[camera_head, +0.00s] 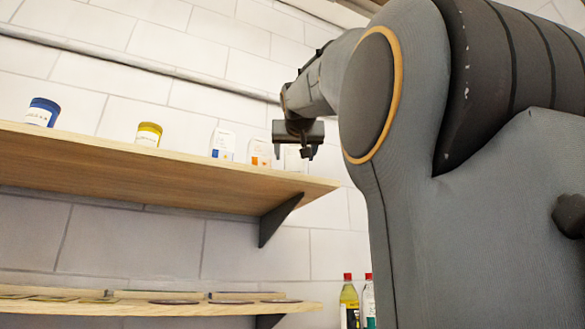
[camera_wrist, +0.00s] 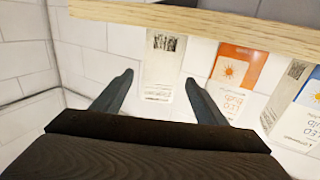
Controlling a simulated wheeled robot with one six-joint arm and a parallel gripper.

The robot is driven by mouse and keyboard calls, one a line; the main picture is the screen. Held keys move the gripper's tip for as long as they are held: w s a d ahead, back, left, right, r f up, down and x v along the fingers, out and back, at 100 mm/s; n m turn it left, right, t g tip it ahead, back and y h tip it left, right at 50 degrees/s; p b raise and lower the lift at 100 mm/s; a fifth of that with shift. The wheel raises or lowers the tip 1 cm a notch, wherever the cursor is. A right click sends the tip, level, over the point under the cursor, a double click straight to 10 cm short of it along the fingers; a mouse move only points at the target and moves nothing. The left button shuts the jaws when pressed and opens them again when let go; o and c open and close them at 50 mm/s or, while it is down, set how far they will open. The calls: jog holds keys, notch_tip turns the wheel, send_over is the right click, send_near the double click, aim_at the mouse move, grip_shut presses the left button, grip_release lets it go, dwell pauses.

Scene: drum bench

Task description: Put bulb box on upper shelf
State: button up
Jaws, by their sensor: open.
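A white box (camera_wrist: 162,72) with a dark printed patch stands on the upper shelf (camera_head: 150,163), near its right end. It shows in the head view (camera_head: 293,158), partly hidden by my gripper (camera_head: 300,150). In the wrist view, which is upside down, my gripper (camera_wrist: 160,80) is open, with one finger on each side of this white box. A gap shows between box and fingers; I cannot tell how deep they reach. An orange-and-white LED bulb box (camera_wrist: 236,72) and a blue-and-white LED bulb box (camera_wrist: 305,105) stand beside it in a row.
A yellow can (camera_head: 148,134) and a blue can (camera_head: 42,112) stand farther left on the upper shelf. A lower shelf (camera_head: 150,308) holds several flat items. Bottles with red caps (camera_head: 349,302) stand at the lower right. A tiled wall is behind.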

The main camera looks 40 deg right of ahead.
jog(key=b+v, duration=0.2)
jog(key=v, duration=0.4)
jog(key=shift+s+a+b, duration=0.25)
jog(key=shift+s+b, duration=0.05)
jog(key=shift+b, duration=0.05)
